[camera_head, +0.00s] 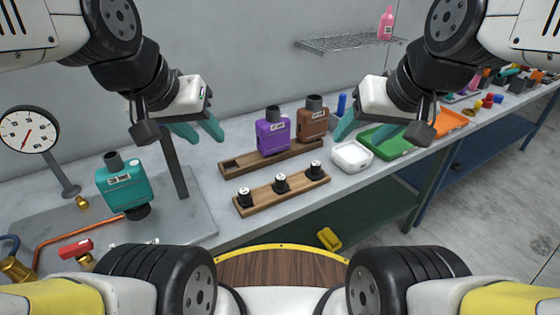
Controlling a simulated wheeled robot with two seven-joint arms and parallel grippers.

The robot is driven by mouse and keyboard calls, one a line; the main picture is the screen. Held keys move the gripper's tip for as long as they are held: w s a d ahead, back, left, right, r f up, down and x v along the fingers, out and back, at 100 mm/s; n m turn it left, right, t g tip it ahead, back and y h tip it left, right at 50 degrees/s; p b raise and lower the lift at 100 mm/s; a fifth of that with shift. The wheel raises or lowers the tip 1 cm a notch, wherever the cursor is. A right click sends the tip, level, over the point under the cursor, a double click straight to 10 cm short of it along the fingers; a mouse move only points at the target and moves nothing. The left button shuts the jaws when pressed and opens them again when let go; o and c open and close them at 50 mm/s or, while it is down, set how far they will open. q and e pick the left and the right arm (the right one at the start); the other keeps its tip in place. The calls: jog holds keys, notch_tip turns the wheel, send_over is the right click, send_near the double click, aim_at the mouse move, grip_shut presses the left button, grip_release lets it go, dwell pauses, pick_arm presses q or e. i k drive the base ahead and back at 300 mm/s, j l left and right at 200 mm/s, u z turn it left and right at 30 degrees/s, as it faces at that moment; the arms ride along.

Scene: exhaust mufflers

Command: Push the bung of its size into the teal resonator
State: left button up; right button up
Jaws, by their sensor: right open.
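The teal resonator (122,187) stands tilted at the left on the grey plate, with a dark neck on top and a dark round part below it. Three black bungs with pale labelled tops stand in a row on a wooden strip: a left bung (245,197), a middle bung (281,182) and a right bung (316,170). Their size marks are too small to read. My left gripper (202,133) is open and empty, above and right of the teal resonator. My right gripper (362,137) is open and empty, above the white box.
A purple resonator (271,137) and a brown one (312,124) stand in a wooden rack (240,165) behind the bungs. A white box (351,157), green tray (385,150) and orange tray (453,124) are to the right. A gauge (28,130) and grey post (174,165) stand left.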

aim_at(124, 186)
jog(key=k+l+u, duration=0.15)
jog(key=u, duration=1.35)
